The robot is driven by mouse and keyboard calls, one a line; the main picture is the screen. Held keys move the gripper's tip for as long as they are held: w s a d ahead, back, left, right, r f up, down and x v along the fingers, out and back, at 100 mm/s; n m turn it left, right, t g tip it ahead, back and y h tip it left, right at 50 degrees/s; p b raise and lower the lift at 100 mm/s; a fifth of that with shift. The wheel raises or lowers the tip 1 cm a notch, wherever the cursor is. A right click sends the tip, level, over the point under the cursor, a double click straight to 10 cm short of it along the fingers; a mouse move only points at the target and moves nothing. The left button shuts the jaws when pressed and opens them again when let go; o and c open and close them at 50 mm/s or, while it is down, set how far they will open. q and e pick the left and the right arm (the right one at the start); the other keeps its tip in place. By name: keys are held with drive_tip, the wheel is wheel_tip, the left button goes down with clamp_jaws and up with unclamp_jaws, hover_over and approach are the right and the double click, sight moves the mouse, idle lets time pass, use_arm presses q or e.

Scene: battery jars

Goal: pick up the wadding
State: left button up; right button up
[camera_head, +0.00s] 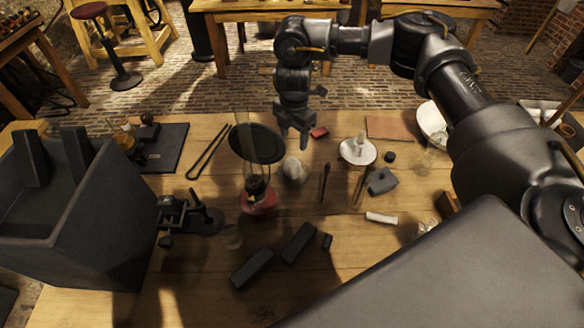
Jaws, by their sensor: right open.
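The wadding appears as a small off-white, rounded lump (294,168) on the wooden table, just right of the oil lamp. My right gripper (295,138) points down with its two fingers apart and nothing between them. In the picture its fingertips are just above and beyond the wadding; I cannot tell the exact height gap. The wadding's top side is clear of the fingers. My left gripper does not show.
A lamp with a tall glass chimney and red base (259,203) stands close left of the wadding. A small red block (319,132) lies right of the gripper. Dark bars (299,243) lie in front. A large dark box (95,225) fills the left.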

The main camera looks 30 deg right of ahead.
sight(294, 161)
wheel_tip(294, 161, down, 13)
drive_tip(key=shift+f+b, duration=0.2)
drive_tip(key=shift+b, duration=0.45)
drive_tip(key=shift+c, duration=0.3)
drive_tip(key=c, duration=0.7)
wheel_tip(294, 161, up, 10)
drive_tip(key=shift+r+p, duration=0.1)
drive_tip(key=shift+p, duration=0.5)
drive_tip(key=shift+c, duration=0.2)
drive_tip(key=o, duration=0.3)
drive_tip(key=shift+c, duration=0.7)
